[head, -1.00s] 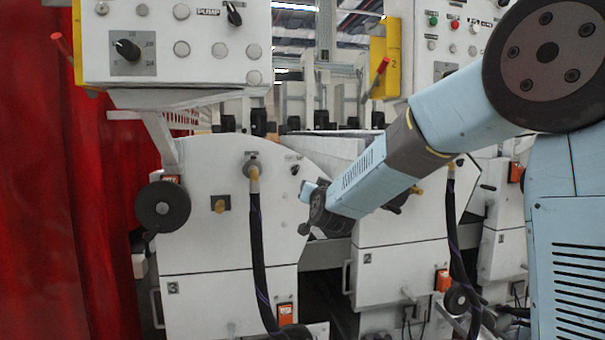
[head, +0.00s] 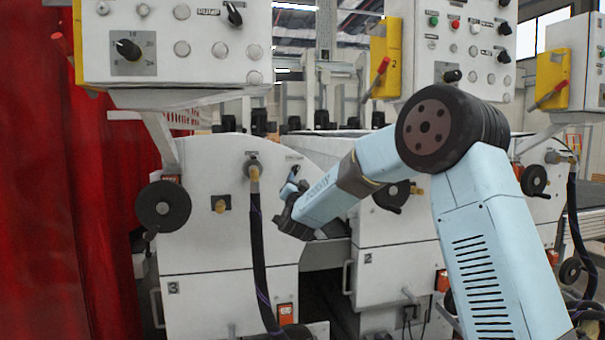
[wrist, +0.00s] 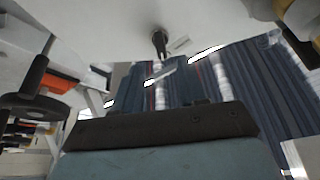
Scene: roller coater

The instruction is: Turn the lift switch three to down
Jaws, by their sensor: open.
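My gripper (head: 292,186) is open, at the upper right of the front white machine panel (head: 215,245) in the head view. Its fingertips are small and dark there, close to a small label where a little black switch sits, now mostly covered. In the wrist view a black switch knob (wrist: 160,42) with a white label beside it stands on a white panel, ahead of the dark edge of my gripper body. A gap shows between the knob and that edge. The switch's number and its setting are too small to read.
A black handwheel (head: 162,206) and a hanging black hose (head: 258,255) are on the front panel. Control boxes (head: 168,45) with knobs and buttons hang above. A red curtain (head: 70,200) is at left. Another handwheel (head: 392,194) is behind my arm.

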